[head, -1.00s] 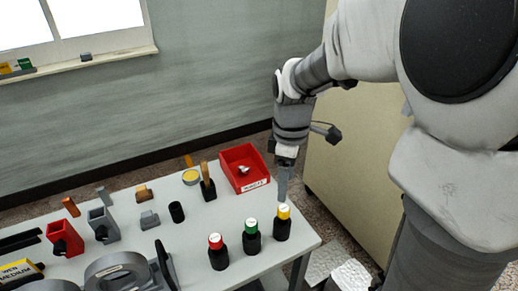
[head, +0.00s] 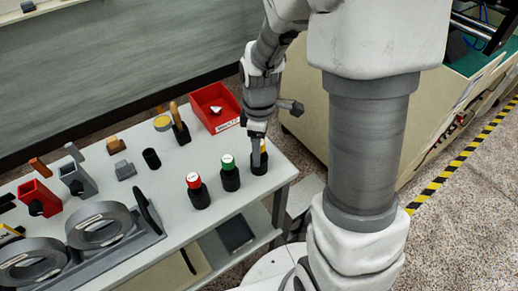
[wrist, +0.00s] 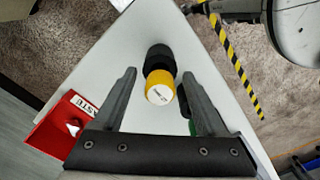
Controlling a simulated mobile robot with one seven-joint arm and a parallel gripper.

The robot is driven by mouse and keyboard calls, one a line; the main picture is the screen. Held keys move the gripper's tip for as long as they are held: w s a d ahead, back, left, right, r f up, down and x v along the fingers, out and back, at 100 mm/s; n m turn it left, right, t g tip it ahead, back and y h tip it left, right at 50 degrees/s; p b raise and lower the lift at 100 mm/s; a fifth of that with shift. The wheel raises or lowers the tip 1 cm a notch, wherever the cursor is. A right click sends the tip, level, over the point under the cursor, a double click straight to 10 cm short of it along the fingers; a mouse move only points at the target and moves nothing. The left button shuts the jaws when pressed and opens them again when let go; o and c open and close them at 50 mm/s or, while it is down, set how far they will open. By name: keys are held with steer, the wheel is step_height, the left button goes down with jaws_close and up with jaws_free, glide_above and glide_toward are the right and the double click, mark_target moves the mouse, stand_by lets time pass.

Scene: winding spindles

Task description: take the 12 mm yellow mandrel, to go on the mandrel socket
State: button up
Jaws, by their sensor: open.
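The yellow mandrel (head: 264,146) stands upright in a black base near the table's right corner, partly hidden by my gripper in the head view. In the wrist view its yellow top (wrist: 160,93), with a white label, sits between the fingers, above the black base (wrist: 160,56). My gripper (wrist: 159,76) is open, one finger on each side of the mandrel, with gaps showing on both sides. In the head view my gripper (head: 256,162) points down at it. I cannot tell which thing is the mandrel socket.
A green-topped mandrel (head: 229,172) and a red-topped one (head: 196,190) stand close by to the left. A red bin (head: 205,98) is behind. A black cup (head: 151,158), grey and red holders and large grey rings (head: 98,222) fill the left. The table edge is close.

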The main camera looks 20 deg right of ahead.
jaws_close()
steer(key=shift+r, duration=0.1)
stand_by(0.3)
